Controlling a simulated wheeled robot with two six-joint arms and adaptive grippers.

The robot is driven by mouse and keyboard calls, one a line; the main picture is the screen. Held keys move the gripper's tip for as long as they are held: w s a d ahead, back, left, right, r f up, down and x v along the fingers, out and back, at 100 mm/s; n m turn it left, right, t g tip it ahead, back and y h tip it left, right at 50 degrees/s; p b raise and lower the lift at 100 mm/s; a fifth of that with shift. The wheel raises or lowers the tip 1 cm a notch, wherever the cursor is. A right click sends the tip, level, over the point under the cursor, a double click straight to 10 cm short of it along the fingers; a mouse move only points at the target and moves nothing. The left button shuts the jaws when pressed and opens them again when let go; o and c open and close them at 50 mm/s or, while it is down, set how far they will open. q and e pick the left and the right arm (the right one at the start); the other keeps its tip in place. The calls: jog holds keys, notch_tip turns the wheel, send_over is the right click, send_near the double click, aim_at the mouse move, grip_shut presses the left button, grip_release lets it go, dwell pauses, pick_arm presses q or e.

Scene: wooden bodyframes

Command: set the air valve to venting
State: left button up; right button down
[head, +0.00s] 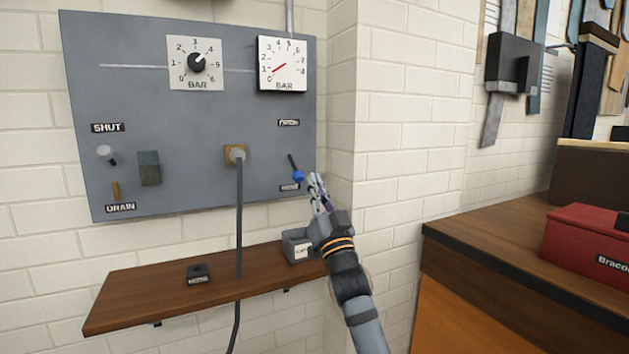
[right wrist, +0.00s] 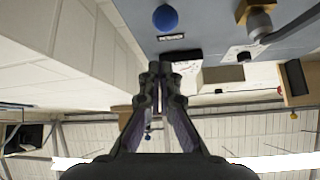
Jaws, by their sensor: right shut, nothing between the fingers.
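The air valve's lever, a dark stick with a blue ball (head: 298,176), is on the right side of the grey panel (head: 200,120). The ball end points down, close to a small lower label (head: 290,187); another small label (head: 289,123) sits above. I cannot read either label for sure. My right gripper (head: 316,182) is shut and empty, just right of the ball and apart from it in the picture. In the right wrist view the fingertips (right wrist: 160,68) are together and the blue ball (right wrist: 165,18) is beyond them. My left gripper is not in view.
The panel also has a pressure dial knob (head: 196,63), a gauge (head: 283,65) reading low, and a grey plug (head: 237,154) with a hanging cable. A wooden shelf (head: 150,298) below holds a grey box (head: 296,244). A bench with a red box (head: 590,245) stands right.

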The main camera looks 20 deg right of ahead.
pick_arm(q)
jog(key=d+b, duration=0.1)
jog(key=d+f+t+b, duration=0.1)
jog(key=b, duration=0.1)
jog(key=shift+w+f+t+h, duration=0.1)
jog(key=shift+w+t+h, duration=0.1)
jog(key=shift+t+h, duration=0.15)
pick_arm(e)
jog(key=s+f, duration=0.3)
jog(key=f, duration=0.2)
jog(key=shift+a+f, duration=0.15)
jog(key=shift+f, duration=0.25)
